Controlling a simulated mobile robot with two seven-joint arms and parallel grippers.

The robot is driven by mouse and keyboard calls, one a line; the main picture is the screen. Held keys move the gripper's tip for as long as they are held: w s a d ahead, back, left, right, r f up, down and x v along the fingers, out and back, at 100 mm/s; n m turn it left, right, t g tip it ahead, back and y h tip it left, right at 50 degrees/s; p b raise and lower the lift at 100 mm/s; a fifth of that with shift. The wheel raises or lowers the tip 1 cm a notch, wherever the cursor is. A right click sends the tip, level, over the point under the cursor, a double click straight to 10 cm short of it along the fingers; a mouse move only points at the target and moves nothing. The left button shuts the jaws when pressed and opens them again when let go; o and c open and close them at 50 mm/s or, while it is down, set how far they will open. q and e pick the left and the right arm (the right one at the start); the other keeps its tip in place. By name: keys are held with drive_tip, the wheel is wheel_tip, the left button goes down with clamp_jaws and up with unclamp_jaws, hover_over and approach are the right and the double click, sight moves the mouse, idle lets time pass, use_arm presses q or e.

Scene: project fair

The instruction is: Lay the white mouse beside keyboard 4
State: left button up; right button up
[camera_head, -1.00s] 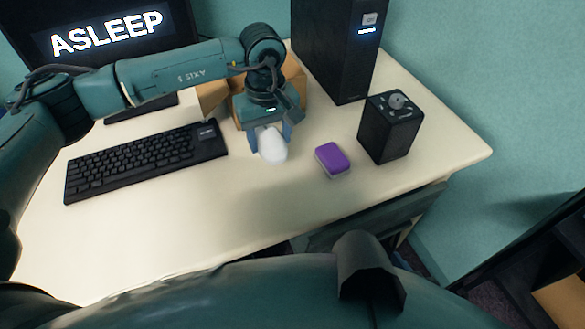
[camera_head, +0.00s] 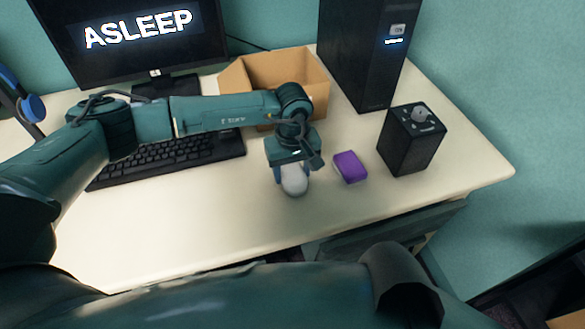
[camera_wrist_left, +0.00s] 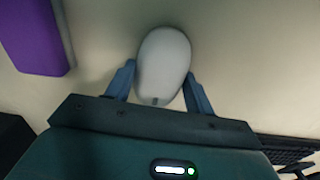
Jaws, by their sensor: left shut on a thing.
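The white mouse (camera_head: 294,181) is at the right of the desk, between the keyboard and a purple block. My left gripper (camera_head: 291,176) is shut on it, coming down from above. In the left wrist view the mouse (camera_wrist_left: 163,66) sits between the two blue fingers (camera_wrist_left: 160,80), over the pale desktop. I cannot tell whether it touches the desk. The black keyboard (camera_head: 170,159) lies to the left, partly hidden by my left arm; no number on it is readable. In the wrist view a corner of it (camera_wrist_left: 286,148) shows at lower right. My right gripper is not in view.
The purple block (camera_head: 350,167) lies just right of the mouse. A black speaker-like box (camera_head: 411,140) and a computer tower (camera_head: 362,55) stand farther right. An open cardboard box (camera_head: 309,66) and a monitor (camera_head: 130,40) reading ASLEEP stand behind. The front desktop (camera_head: 170,225) is clear.

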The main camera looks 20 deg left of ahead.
sight(293, 170)
use_arm(q)
drive_tip(key=shift+f+b, duration=0.15)
drive_tip(key=shift+b, duration=0.15)
drive_tip(key=o, duration=1)
wheel_tip(293, 170, up, 12)
drive_tip(key=shift+r, duration=0.25)
